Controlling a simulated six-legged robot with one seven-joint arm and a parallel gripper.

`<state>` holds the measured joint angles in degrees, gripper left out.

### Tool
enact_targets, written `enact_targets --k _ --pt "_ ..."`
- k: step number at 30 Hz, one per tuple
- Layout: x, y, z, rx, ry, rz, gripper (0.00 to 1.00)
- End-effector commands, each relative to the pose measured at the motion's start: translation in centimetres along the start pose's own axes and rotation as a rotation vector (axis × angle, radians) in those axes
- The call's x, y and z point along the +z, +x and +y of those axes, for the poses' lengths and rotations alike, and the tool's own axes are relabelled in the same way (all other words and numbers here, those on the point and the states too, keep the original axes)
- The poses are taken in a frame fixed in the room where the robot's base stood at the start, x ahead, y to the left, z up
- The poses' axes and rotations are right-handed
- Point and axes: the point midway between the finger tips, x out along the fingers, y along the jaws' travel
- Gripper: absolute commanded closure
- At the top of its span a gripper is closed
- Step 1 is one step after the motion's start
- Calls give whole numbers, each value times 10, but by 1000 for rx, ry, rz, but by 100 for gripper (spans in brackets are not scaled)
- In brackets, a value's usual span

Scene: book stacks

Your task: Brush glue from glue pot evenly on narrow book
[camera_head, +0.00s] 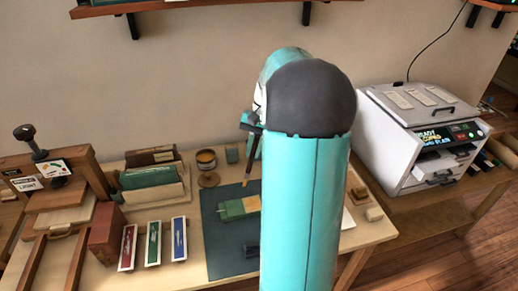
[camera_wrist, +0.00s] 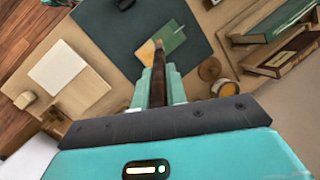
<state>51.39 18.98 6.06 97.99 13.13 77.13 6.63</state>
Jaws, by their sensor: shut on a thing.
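The narrow book (camera_head: 233,209) is green with a pale yellowish end and lies on a dark mat (camera_head: 222,258). The book also shows in the wrist view (camera_wrist: 174,44). My gripper (camera_head: 252,126) is shut on a brush (camera_head: 246,173), which points down. In the wrist view the brush (camera_wrist: 159,72) stands between the two teal fingers, with its tip seen against the book. In the head view the tip is just behind the book; contact is not clear. The glue pot (camera_head: 206,158) with an amber top stands behind the mat. My arm hides the mat's right part.
Red, green and blue-labelled strips (camera_head: 154,243) lie left of the mat. A book rack (camera_head: 153,184) stands behind them. A wooden press (camera_head: 60,195) is at far left, a white machine (camera_head: 420,130) at right. Small blocks (camera_head: 374,214) sit at the table's right edge.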

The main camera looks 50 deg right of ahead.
Motion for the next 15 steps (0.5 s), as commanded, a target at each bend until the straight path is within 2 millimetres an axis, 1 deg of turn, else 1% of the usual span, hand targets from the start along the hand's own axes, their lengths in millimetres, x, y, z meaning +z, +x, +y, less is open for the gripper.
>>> enact_targets --k 3,7,11,15 --pt "6 -2 -1 -3 13 2 100" --pt "6 2 0 -5 20 2 100" --pt "3 12 3 -6 22 2 100" --pt "-2 27 6 -6 23 2 100"
